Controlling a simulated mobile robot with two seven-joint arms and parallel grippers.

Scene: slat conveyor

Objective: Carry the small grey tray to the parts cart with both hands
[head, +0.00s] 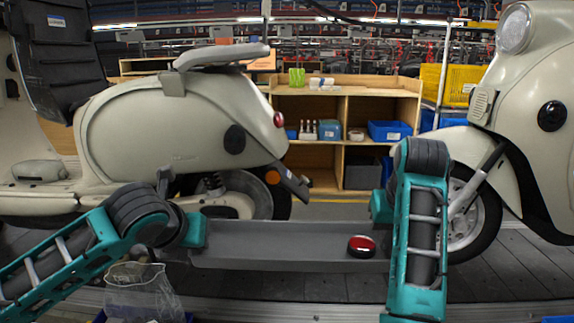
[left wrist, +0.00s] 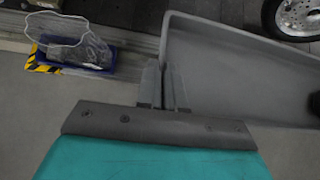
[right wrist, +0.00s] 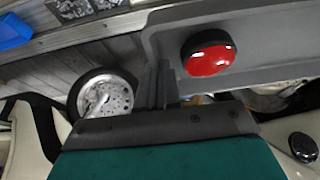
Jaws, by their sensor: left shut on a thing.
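The small grey tray (head: 280,240) is long and shallow, roughly level in front of me in the head view. A red domed part with a black base (head: 361,246) sits at its right end; it also shows in the right wrist view (right wrist: 208,54). My left gripper (left wrist: 165,78) is shut on the tray's left end wall. My right gripper (right wrist: 158,78) has its fingers close together at the right end wall and appears shut on it. In the head view my arms partly hide both tray ends. I cannot identify a parts cart for certain.
A cream scooter (head: 180,120) stands behind on the left, another (head: 540,90) on the right, both on the dark slat conveyor (head: 320,285). A wooden shelf unit (head: 345,88) with bins stands between them. A clear bag (head: 145,295) is at the front left.

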